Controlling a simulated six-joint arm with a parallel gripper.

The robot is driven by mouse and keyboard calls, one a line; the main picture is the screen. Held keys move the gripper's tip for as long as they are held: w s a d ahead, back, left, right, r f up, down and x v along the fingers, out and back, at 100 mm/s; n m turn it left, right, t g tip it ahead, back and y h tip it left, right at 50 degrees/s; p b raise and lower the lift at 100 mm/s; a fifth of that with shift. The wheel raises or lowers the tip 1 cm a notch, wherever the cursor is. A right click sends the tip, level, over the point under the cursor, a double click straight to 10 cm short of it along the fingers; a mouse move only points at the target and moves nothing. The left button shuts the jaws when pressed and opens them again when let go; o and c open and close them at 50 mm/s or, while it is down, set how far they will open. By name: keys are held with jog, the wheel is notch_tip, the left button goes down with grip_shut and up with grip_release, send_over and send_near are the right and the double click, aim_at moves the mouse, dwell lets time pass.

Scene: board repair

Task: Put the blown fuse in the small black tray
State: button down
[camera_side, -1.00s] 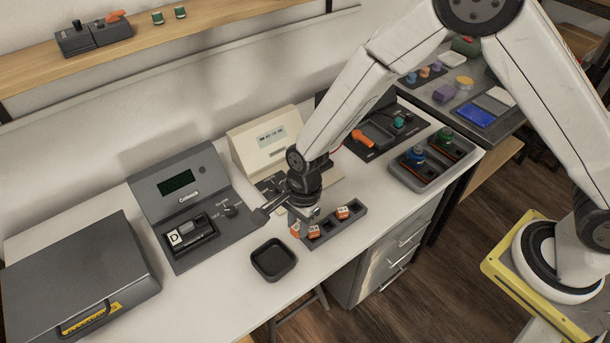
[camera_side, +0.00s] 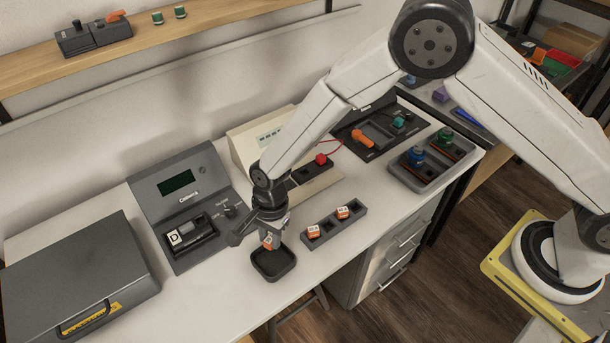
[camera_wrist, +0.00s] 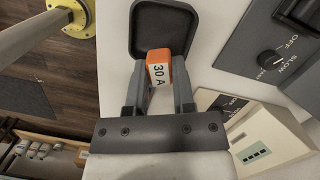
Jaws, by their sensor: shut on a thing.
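An orange fuse (camera_wrist: 158,65) with a white "30 A" label is between the fingers of my gripper (camera_wrist: 158,85) in the wrist view. My gripper is shut on it. In the side view my gripper (camera_side: 270,240) points down and holds the fuse (camera_side: 268,242) over the back part of the small black tray (camera_side: 288,270). The tray (camera_wrist: 187,12) lies beyond the fuse in the wrist view. I cannot tell whether the fuse touches the tray. No mark showing that the fuse is blown can be seen.
A dark rack (camera_side: 330,228) with two orange fuses stands right of the tray. A grey tester (camera_side: 185,195) is behind and left, and a grey case (camera_side: 75,275) at far left. A beige device (camera_side: 265,135) stands behind my arm. The table's front edge is close to the tray.

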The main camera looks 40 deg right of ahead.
jog(key=shift+f, duration=2.9)
jog(key=shift+c, duration=1.9)
grip_release()
jog(key=shift+r, duration=0.1)
jog(key=shift+w+d+r, duration=0.1)
jog(key=shift+d+r, duration=0.1)
jog(key=shift+r, duration=1.05)
jog(key=shift+w+d+r, duration=0.1)
jog(key=shift+d+r, duration=0.05)
jog(key=shift+r, duration=1.1)
jog(key=shift+w+d+r, duration=0.1)
jog(key=shift+d+r, duration=0.1)
jog(key=shift+r, duration=1.05)
jog(key=shift+d+r, duration=0.1)
